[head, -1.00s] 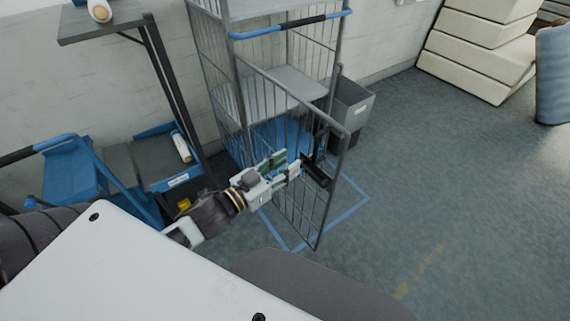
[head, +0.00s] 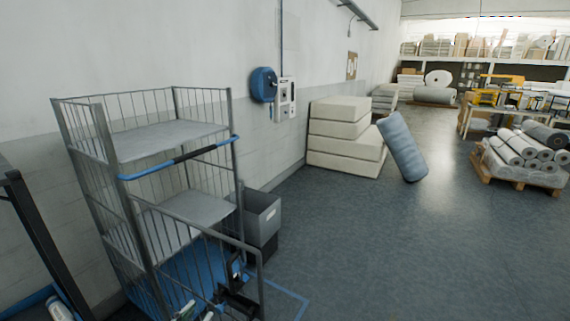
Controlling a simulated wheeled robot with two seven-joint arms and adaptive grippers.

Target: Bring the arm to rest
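My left gripper (head: 197,313) is only just in view at the bottom edge of the head view. The rest of the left arm is below the picture. My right gripper is not in view.
A grey bin (head: 262,215) stands behind the gate by the wall. Cream foam blocks (head: 345,142) and a leaning blue-grey roll (head: 402,147) stand farther back. A pallet of rolls (head: 520,155) is at the right. The floor between is open.

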